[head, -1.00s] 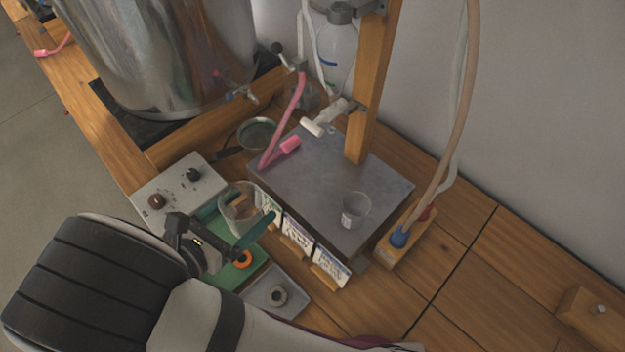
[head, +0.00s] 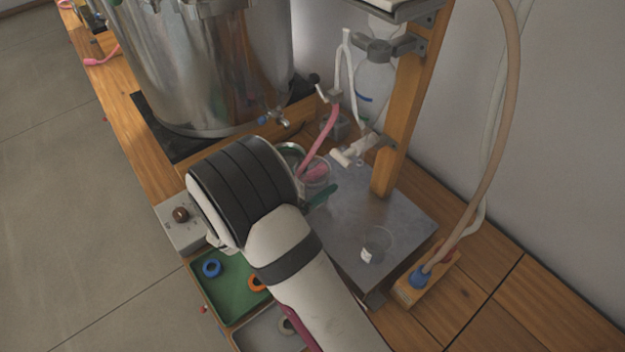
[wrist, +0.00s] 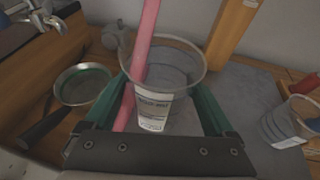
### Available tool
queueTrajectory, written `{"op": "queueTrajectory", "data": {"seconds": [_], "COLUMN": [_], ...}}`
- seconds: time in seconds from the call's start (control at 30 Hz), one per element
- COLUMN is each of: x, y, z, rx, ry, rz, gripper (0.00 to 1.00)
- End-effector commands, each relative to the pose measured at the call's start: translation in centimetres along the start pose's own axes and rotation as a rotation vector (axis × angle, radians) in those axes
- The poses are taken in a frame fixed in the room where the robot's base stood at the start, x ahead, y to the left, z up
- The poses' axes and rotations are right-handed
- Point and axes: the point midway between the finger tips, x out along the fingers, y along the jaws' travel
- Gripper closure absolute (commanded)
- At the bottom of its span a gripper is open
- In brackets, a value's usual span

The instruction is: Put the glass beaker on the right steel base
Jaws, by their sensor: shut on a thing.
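My gripper (wrist: 163,88) is shut on the clear glass beaker (wrist: 150,112), with a green finger on each side of it. The beaker is upright and has a white label. In the head view the beaker (head: 316,170) is by the back left part of the grey steel base (head: 345,215), partly hidden by my arm. I cannot tell whether it touches the base. A pink hose (wrist: 146,40) overlaps the beaker in the wrist view; I cannot tell whether it is inside or behind.
A smaller clear cup (head: 376,244) stands on the front right of the steel base. A wooden post (head: 400,130) rises at its back. A round strainer (wrist: 82,85) lies left of the beaker. A large steel boiler (head: 205,70) stands at the left. The base's middle is clear.

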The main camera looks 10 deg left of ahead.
Motion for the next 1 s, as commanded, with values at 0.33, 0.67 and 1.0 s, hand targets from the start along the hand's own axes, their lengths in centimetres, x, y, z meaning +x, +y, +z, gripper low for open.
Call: {"op": "queueTrajectory", "data": {"seconds": [0.33,0.67,1.0], "x": [0.1,0.0,-6.2], "y": [0.0,0.0,0.1], "z": [-0.4,-0.2,-0.1], "rx": [0.001,0.002,0.001], "ry": [-0.001,-0.001,-0.001], "rz": [0.001,0.001,0.005], "gripper": [0.71,0.0,0.0]}}
